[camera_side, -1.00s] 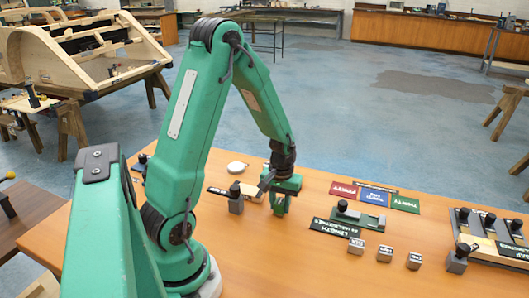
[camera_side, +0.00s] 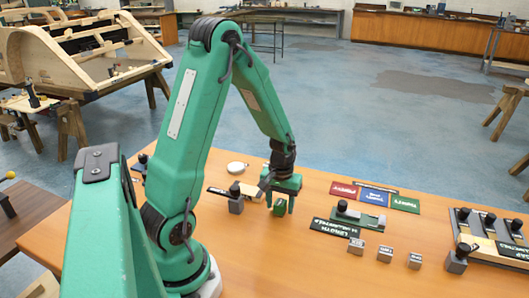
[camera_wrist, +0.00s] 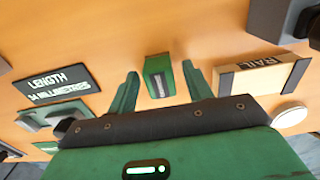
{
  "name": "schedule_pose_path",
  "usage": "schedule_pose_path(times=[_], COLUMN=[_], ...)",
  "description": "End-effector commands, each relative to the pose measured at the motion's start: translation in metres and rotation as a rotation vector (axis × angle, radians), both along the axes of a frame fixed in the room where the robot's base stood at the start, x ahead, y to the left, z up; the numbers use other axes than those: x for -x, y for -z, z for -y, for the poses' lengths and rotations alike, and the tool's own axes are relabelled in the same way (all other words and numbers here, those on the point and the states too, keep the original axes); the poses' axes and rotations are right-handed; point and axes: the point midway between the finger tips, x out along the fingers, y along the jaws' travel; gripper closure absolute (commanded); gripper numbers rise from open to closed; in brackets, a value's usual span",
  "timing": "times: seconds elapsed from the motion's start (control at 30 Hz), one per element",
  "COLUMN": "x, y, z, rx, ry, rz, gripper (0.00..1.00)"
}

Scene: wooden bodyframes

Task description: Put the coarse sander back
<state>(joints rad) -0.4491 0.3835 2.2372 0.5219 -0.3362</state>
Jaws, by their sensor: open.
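My gripper (camera_side: 281,203) is open over the table, to the left of its middle. A small green block (camera_side: 280,208) stands on the table between the spread fingers. In the wrist view my gripper (camera_wrist: 158,88) has a finger on each side of the green block (camera_wrist: 158,76), with gaps at both sides. I cannot tell which thing is the coarse sander. Grey blocks with black knobs stand left of my gripper (camera_side: 236,202) and at the right by the rack (camera_side: 457,260).
A rack (camera_side: 487,250) with several black-knobbed tools is at the right. Red, blue and green (camera_side: 405,204) cards lie at the back. A length sign (camera_side: 335,228) and small grey blocks (camera_side: 385,253) lie between. A pale rail block (camera_wrist: 262,78) is close beside my gripper.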

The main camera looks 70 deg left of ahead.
Motion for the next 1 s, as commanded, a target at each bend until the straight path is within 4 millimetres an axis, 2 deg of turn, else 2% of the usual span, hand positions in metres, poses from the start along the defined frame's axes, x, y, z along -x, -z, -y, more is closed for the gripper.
schedule_pose_path(times=[0.27, 0.8, 1.0], x=[-0.001, -0.001, -0.001], y=[-0.025, -0.102, -0.116], z=[-0.001, 0.000, 0.000], rx=[-0.002, -0.001, -0.001], ry=[0.000, 0.000, 0.000], rz=[0.005, 0.003, 0.002], gripper=[0.50, 0.50, 0.50])
